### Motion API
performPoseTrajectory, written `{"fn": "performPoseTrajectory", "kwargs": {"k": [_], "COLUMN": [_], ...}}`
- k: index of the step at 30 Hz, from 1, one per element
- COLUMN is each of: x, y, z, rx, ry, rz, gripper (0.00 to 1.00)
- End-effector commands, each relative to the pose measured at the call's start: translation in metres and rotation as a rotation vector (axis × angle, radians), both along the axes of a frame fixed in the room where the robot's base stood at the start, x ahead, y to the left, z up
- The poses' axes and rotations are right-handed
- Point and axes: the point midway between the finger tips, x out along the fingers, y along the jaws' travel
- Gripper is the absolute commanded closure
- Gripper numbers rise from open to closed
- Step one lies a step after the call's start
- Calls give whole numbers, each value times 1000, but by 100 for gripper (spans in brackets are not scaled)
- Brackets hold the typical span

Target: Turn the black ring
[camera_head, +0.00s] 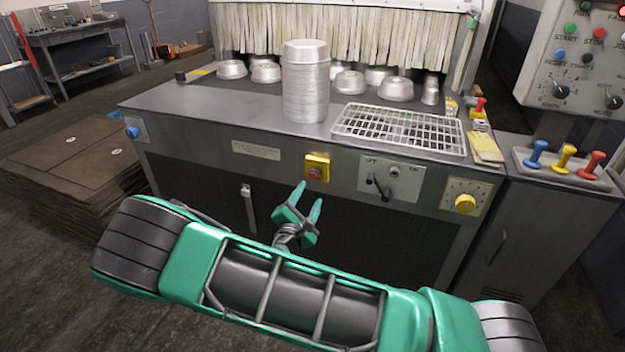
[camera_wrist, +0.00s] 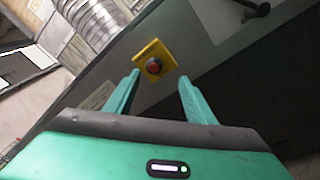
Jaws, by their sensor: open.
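A red button (camera_head: 315,173) sits on a yellow plate (camera_head: 325,159) on the front of the grey machine. In the wrist view a dark ring (camera_wrist: 154,72) surrounds the red button (camera_wrist: 154,66); I cannot tell for sure that this is the black ring of the task. My gripper (camera_head: 309,192) is open and empty, its green fingers pointing at the yellow plate. In the wrist view the plate shows between and beyond the fingertips (camera_wrist: 159,77), apart from them.
To the right on the front are a switch panel with a black handle (camera_head: 378,188) and a yellow knob (camera_head: 465,203). A control box (camera_head: 580,60) with black knobs hangs at upper right.

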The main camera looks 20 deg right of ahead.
Motion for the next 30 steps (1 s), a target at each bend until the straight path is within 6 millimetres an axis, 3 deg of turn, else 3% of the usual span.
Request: {"fn": "performPoseTrajectory", "kwargs": {"k": [6,21,30], "x": [8,77,95], "y": [8,-32,-42], "z": [0,0,0], "rx": [-43,-39,-40], "ry": [-6,-7,-5], "rz": [37,35,37], "gripper": [50,50,50]}}
